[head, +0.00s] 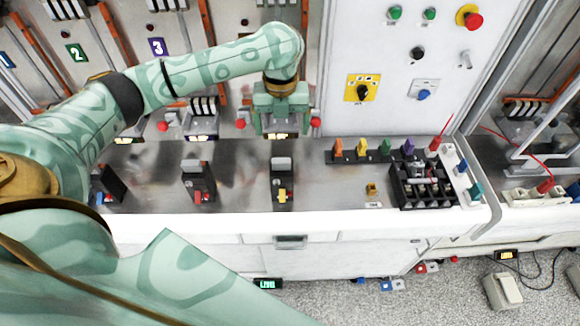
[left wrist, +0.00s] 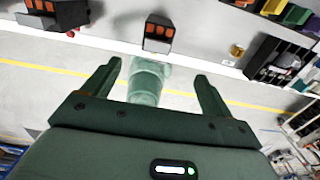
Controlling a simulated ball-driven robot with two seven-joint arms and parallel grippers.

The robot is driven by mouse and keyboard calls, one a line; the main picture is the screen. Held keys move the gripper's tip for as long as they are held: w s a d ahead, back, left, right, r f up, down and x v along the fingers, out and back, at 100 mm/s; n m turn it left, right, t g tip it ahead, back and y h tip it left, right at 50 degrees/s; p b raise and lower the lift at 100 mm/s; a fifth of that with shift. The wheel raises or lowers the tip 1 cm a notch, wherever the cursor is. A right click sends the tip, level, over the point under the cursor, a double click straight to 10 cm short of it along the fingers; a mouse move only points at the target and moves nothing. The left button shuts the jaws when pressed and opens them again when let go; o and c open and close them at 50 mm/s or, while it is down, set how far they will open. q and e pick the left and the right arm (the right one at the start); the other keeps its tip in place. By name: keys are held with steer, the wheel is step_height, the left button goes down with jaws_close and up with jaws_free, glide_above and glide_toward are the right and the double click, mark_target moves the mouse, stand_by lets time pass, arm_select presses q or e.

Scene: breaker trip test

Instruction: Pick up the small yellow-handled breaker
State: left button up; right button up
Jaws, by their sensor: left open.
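The small breaker (head: 276,192) stands on the metal bench top in the head view, a black body with a grey top and a yellow handle at its front. In the left wrist view a black block with orange patches (left wrist: 158,32) appears to be this breaker, just beyond the fingertips; its yellow handle is not clear there. My left gripper (head: 282,130) is open and empty, behind and above the breaker in the head view. Its two spread fingers also show in the left wrist view (left wrist: 157,70). My right gripper is not in view.
A red-handled breaker (head: 197,185) and another dark one (head: 108,185) stand to the left. A small yellow block (head: 371,188) and a black crate (head: 423,187) are to the right. Coloured pieces line a dark rail (head: 350,157). A panel with switches rises behind.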

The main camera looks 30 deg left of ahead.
arm_select(q)
steer(key=b, duration=0.1)
glide_above(281, 159)
steer(key=f, duration=0.6)
steer(key=shift+s+d+f, duration=0.15)
steer(key=shift+s+d, duration=0.15)
steer(key=shift+s, duration=0.1)
steer(key=f, duration=0.2)
steer(key=f+b, duration=0.1)
steer(key=shift+w+f, duration=0.3)
steer(key=shift+f, duration=0.3)
steer(key=f, duration=0.4)
steer(key=shift+a+b, duration=0.25)
steer(key=shift+b, duration=0.05)
steer(key=shift+f, duration=0.45)
steer(key=shift+w, duration=0.1)
jaws_close()
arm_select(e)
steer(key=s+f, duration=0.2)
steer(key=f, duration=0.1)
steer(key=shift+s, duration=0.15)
arm_select(q)
steer(key=shift+r, duration=0.15)
